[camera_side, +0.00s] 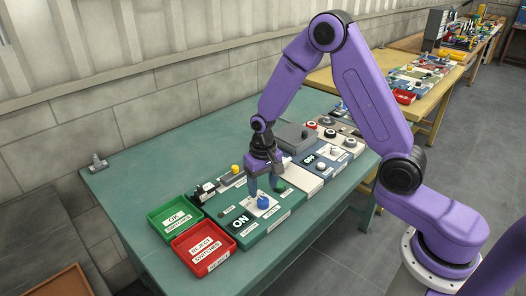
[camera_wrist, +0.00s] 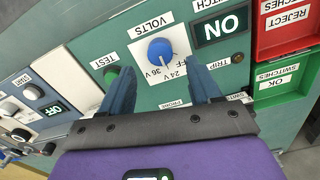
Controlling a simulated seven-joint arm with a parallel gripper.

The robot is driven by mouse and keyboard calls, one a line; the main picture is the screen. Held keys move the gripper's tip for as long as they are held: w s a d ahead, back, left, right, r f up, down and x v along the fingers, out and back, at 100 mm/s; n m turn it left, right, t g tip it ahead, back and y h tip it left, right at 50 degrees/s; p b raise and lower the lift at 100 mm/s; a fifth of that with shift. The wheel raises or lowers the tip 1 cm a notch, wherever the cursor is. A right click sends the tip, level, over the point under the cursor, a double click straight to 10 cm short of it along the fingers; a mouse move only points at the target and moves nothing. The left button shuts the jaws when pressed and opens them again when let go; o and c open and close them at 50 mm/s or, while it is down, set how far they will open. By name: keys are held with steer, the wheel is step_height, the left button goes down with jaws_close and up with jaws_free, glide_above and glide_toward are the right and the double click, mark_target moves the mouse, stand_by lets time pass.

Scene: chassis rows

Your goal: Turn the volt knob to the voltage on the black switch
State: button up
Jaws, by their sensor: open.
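The blue volt knob (camera_wrist: 160,48) sits on a white plate marked VOLTS, with 24 V and 36 V printed below it in the wrist view. Its white pointer faces down there, towards these marks; I cannot tell exactly which one. The knob also shows in the side view (camera_side: 263,202) on the green panel. My gripper (camera_wrist: 163,78) is open, its two blue fingers apart and empty, pointing down just above the panel near the knob. It also shows in the side view (camera_side: 266,187). A black switch (camera_side: 201,194) appears to lie behind the panel; its voltage is unreadable.
A lit ON display (camera_wrist: 222,25) and a green TEST button (camera_wrist: 111,75) flank the knob. A green OK tray (camera_side: 153,222) and a red REJECT tray (camera_side: 188,262) stand left of the panel. More panels lie to its right. The bench's left end is mostly clear.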

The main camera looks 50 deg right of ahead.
mark_target(263, 200)
step_height(263, 200, up, 13)
steer(key=shift+f, duration=0.15)
stand_by(0.4)
steer(key=s+r+n, duration=0.2)
steer(key=s+n, duration=1.2)
steer(key=s, duration=1.5)
steer(key=shift+a+n, duration=0.3)
steer(key=shift+n, duration=0.1)
